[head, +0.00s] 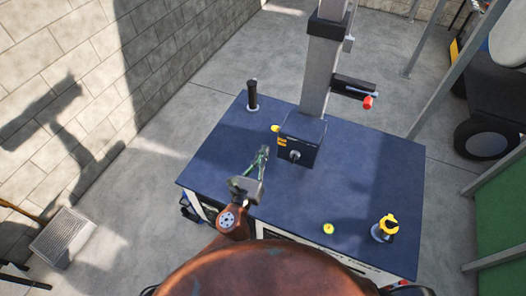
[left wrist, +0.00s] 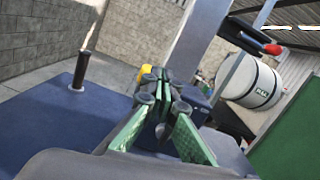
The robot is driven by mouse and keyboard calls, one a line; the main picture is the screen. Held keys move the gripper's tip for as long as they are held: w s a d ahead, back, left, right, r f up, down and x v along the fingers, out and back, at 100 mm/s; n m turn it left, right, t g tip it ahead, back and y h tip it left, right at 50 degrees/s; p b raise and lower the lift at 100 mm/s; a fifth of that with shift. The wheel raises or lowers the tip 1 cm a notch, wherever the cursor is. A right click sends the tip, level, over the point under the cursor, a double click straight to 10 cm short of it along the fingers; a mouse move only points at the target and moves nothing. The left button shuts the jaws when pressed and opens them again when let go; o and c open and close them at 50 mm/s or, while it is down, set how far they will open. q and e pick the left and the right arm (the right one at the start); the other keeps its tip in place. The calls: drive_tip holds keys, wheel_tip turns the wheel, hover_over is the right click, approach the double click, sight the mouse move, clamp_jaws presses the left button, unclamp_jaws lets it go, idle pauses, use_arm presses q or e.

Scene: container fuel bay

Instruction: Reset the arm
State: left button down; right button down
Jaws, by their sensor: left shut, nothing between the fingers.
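My left gripper (head: 262,154) is over the blue table top (head: 225,150), in front of the grey post's dark base box (head: 301,140). Its green-padded fingers meet at the tips and hold nothing; they also fill the middle of the left wrist view (left wrist: 163,90). I cannot tell whether the fingertips touch the table. My right gripper does not show in either view.
A black upright handle (head: 252,95) stands at the table's back left. A red-tipped lever (head: 368,102) sticks out from the post. A yellow-topped fitting (head: 386,227) and a small yellow cap (head: 328,228) are at the front right. A block wall (head: 95,60) stands to the left.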

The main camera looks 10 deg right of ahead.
use_arm(q)
drive_tip(key=shift+s+a+r, duration=0.15)
drive_tip(key=shift+s+a, duration=0.05)
idle(0.4)
